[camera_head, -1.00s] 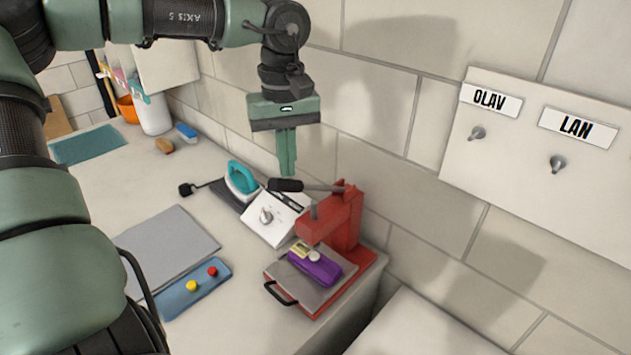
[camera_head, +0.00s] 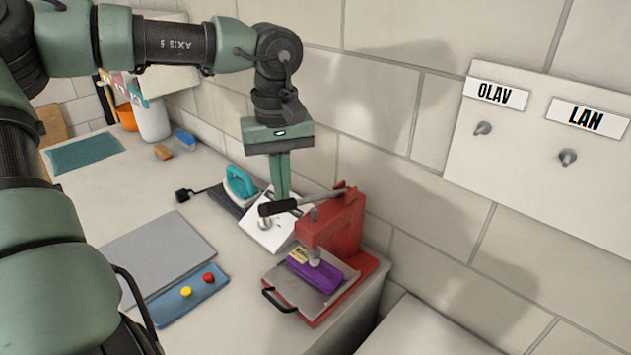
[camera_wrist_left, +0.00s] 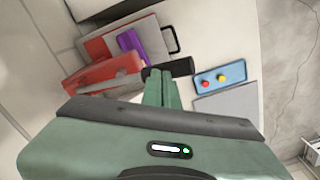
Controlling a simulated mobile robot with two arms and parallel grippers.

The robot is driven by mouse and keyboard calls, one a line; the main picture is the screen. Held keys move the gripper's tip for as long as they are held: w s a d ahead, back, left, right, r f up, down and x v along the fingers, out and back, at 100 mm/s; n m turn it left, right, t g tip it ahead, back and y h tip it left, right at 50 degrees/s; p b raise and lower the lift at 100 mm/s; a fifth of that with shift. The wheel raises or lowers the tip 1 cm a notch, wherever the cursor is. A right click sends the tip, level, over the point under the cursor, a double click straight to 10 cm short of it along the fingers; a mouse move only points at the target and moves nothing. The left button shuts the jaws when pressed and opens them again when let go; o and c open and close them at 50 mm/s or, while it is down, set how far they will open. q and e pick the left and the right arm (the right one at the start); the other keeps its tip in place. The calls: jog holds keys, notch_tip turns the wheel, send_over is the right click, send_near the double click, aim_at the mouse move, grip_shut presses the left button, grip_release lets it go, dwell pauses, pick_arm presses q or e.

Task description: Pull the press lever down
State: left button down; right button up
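The red press (camera_head: 335,225) stands near the counter's edge by the wall. Its lever (camera_head: 278,207) has a black grip on a metal rod that slopes slightly down to the left. A purple item (camera_head: 315,273) lies on the press plate, under the metal plunger. My left gripper (camera_head: 281,196) points down with its fingers together, the tips at the top of the black grip. The wrist view shows the fingers (camera_wrist_left: 160,75) beside the lever grip (camera_wrist_left: 181,67), not wrapped around it. Exact contact is partly hidden. My right gripper is not in view.
A white control box (camera_head: 268,232) and a teal iron (camera_head: 240,183) stand left of the press. A blue tray (camera_head: 190,297) with red and yellow knobs and a grey mat (camera_head: 160,252) lie in front. Labelled wall hooks (camera_head: 568,157) are at right.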

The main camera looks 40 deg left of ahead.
aim_at(277, 206)
pick_arm(q)
jog(key=shift+s+f+b, duration=0.2)
jog(key=shift+f+b, duration=0.35)
jog(key=shift+f, duration=0.2)
jog(key=shift+s+f+b, duration=0.25)
jog(key=shift+f+b, duration=0.3)
jog(key=shift+f, duration=0.15)
jog(key=shift+s+f+b, duration=0.2)
jog(key=shift+f+b, duration=0.35)
jog(key=shift+f, duration=0.2)
jog(key=shift+r, duration=0.15)
notch_tip(277, 206, up, 17)
jog(key=p, duration=1.3)
